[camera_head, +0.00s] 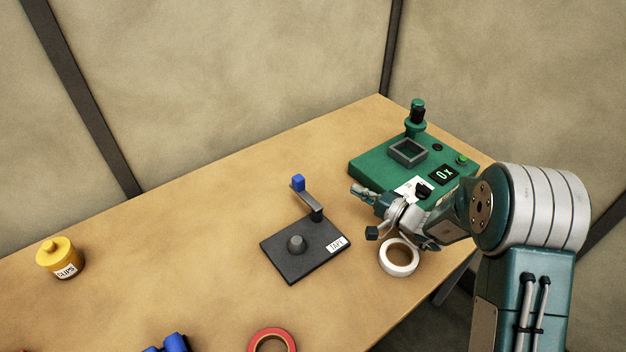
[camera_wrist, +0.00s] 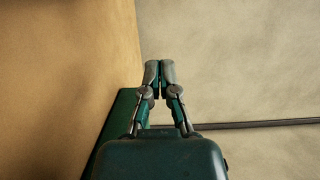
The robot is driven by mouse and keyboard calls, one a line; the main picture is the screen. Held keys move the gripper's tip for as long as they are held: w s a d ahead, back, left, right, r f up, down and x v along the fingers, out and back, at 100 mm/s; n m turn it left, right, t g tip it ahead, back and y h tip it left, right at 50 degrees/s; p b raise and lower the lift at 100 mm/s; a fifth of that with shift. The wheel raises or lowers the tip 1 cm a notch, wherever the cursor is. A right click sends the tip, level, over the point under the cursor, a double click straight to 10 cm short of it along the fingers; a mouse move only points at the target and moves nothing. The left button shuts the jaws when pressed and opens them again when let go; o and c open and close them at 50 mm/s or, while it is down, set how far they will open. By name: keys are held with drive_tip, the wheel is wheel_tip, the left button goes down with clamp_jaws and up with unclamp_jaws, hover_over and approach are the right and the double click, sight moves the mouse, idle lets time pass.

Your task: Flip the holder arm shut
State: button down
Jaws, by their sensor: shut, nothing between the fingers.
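The tape holder is a dark flat base (camera_head: 290,262) with a round grey peg (camera_head: 296,244) and a white TAPE label. Its holder arm (camera_head: 309,199) is a grey bar hinged at the base's back right corner. The holder is not in the wrist view.
A green device (camera_head: 367,161) with a display stands behind my gripper. A white tape roll (camera_head: 399,271) lies below my wrist. A yellow CLIPS jar (camera_head: 60,260), a red tape roll (camera_head: 272,341) and a blue object (camera_head: 167,344) are farther left and front. The table (camera_head: 190,240) left of the holder is clear.

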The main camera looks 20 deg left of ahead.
sight(305, 191)
drive_tip(key=x, duration=1)
drive_tip(key=s, duration=0.1)
drive_tip(key=s+a, duration=0.1)
drive_tip(key=shift+s+a, duration=0.25)
drive_tip(key=shift+s, duration=0.1)
drive_tip(key=shift+s+a, duration=0.15)
drive_tip(key=shift+s, duration=0.2)
